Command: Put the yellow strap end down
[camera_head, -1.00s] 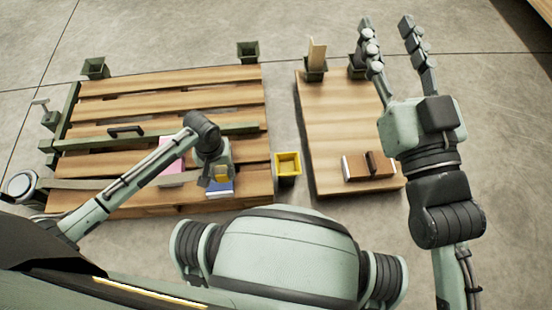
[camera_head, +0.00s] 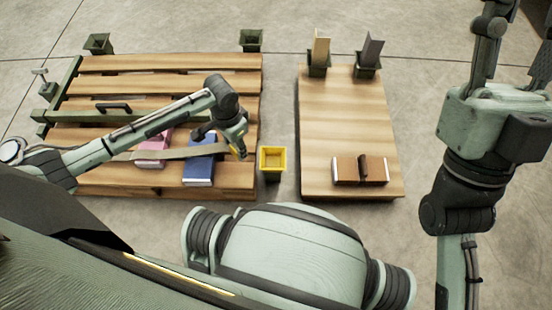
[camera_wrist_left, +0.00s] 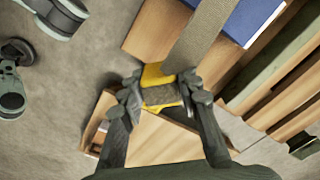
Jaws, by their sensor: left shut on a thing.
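My left gripper (camera_head: 240,152) is shut on the yellow strap end (camera_wrist_left: 160,92), which sits between its two fingers in the left wrist view. In the head view it is at the pallet's right edge, just left of a yellow-rimmed bin (camera_head: 272,153). The grey-beige strap (camera_head: 170,154) runs left from the gripper across a blue book (camera_head: 199,172) and a pink book (camera_head: 152,160) on the slatted pallet (camera_head: 230,63); it also shows in the left wrist view (camera_wrist_left: 203,38). My right gripper (camera_head: 515,52) is open and empty at the far right.
A wooden board (camera_head: 340,110) stands right of the bin, with two brown books (camera_head: 346,170) near its front and two bins (camera_head: 318,65) at its back. A green beam with a black handle (camera_head: 114,107) crosses the pallet. Grey floor lies between pallet and board.

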